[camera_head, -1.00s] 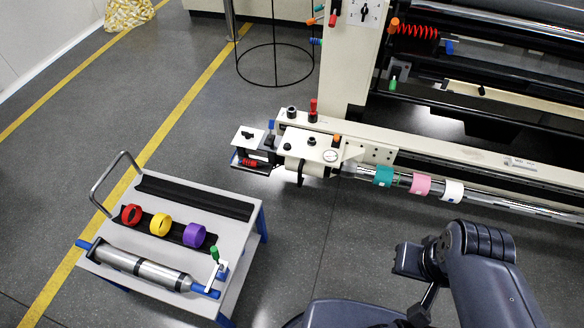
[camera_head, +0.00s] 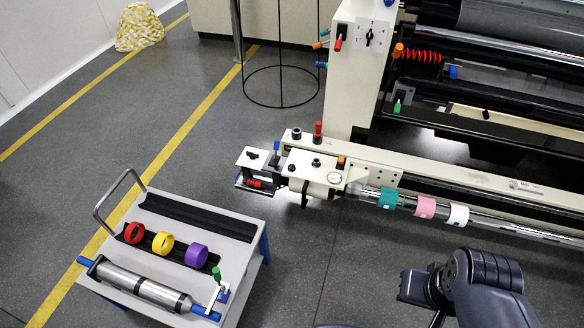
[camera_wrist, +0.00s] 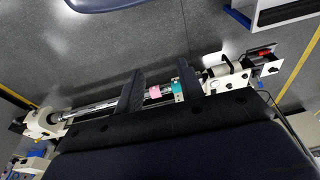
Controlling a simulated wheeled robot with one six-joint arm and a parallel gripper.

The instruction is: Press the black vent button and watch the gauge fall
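The round white gauge (camera_head: 334,178) sits on the pale end block (camera_head: 309,173) of the machine's front shaft in the head view. Its needle is too small to read. Black knobs or buttons stand near it: one on the block's top (camera_head: 316,162), one at its left (camera_head: 293,168), and one on the beam behind (camera_head: 296,134). I cannot tell which is the vent button. The end block also shows in the wrist view (camera_wrist: 228,78). My gripper (camera_wrist: 159,70) is open and empty in the wrist view, its two dark fingers apart, with the shaft seen beyond them.
A red knob (camera_head: 318,130) and an orange knob (camera_head: 341,161) stand near the gauge. Teal (camera_head: 388,198), pink (camera_head: 426,207) and white (camera_head: 458,215) collars sit on the shaft. A cart (camera_head: 240,250) with coloured rings stands left. Grey floor between is clear.

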